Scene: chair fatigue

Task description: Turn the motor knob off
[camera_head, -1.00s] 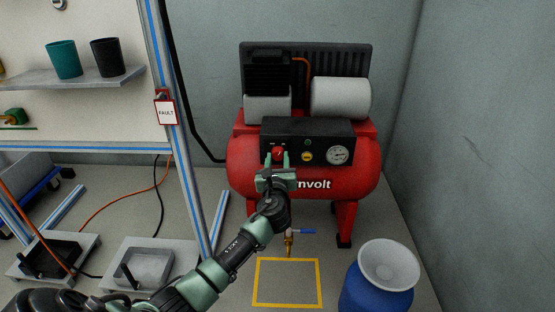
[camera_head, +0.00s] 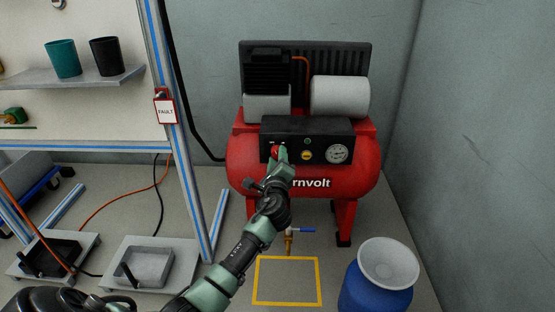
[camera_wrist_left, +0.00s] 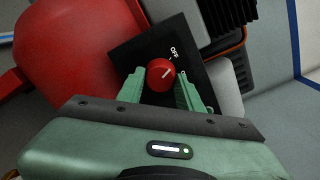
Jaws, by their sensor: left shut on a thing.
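The red motor knob (camera_head: 275,150) is on the black control panel (camera_head: 324,150) of a red compressor. My left gripper (camera_head: 279,155) is at the knob, shut on it and rolled sideways, hiding part of the knob. In the left wrist view the round knob (camera_wrist_left: 160,74) sits between the two green fingertips of the left gripper (camera_wrist_left: 160,84). A white line on the knob points towards the upper right, roughly towards the printed OFF label (camera_wrist_left: 174,51). My right gripper is not in view.
A yellow button (camera_head: 306,156) and a pressure gauge (camera_head: 338,153) are right of the knob. A blue barrel (camera_head: 376,290) stands at the front right. A FAULT sign (camera_head: 166,110) hangs on the frame at left. A yellow floor square (camera_head: 289,304) is empty.

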